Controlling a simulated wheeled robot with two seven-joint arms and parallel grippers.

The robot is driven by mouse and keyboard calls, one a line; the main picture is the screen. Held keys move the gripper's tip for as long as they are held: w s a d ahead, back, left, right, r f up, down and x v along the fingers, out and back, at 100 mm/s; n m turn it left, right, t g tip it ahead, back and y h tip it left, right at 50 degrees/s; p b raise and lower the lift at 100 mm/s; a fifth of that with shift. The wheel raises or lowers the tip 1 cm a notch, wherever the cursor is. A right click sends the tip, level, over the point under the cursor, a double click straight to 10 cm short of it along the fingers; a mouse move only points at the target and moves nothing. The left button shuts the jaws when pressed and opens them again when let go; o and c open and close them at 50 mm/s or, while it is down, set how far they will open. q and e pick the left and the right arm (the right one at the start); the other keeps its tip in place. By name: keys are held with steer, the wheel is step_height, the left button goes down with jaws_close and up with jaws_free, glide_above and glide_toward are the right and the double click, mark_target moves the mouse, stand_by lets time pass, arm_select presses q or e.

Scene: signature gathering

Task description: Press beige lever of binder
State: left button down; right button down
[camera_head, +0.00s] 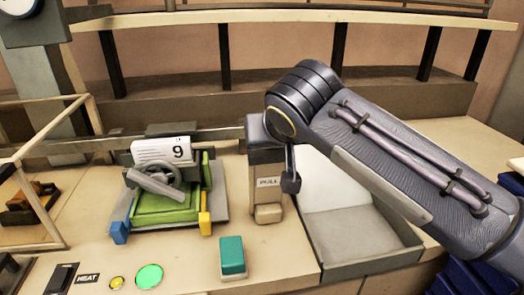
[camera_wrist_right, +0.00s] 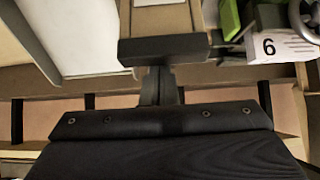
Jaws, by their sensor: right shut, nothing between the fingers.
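The binder (camera_head: 266,165) is an upright beige-brown box with a dark top and a PULL label, in the middle of the head view. Its beige lever (camera_head: 268,213) sticks out low on the front. My right gripper (camera_head: 290,184) is shut and empty, pointing down at the box's right front edge, above and to the right of the lever. Whether it touches the box I cannot tell. My left gripper cannot be made out.
A green machine (camera_head: 165,205) with a card marked 9 stands left of the binder. A grey tray (camera_head: 365,262) lies to the right under my right arm. A teal block (camera_head: 232,255) and a lit green button (camera_head: 149,276) are in front. A shelf runs behind.

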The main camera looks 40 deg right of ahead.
steer(key=s+a+t+b, duration=0.1)
steer(key=b, duration=0.1)
steer(key=s+f+t+h+b, duration=0.1)
steer(key=s+b, duration=0.1)
steer(key=b, duration=0.1)
steer(key=s+a+f+b, duration=0.1)
steer(key=b, duration=0.1)
steer(key=shift+s+a+t+h+b, duration=0.3)
steer(key=shift+s+t, duration=0.05)
steer(key=shift+t, duration=0.05)
steer(key=shift+s+a+b, duration=0.1)
steer(key=shift+s+b, duration=0.05)
steer(key=shift+b, duration=0.2)
steer(key=shift+f, duration=0.1)
steer(key=v, duration=0.8)
steer(key=shift+t+p, duration=0.3)
steer(key=shift+p, duration=0.05)
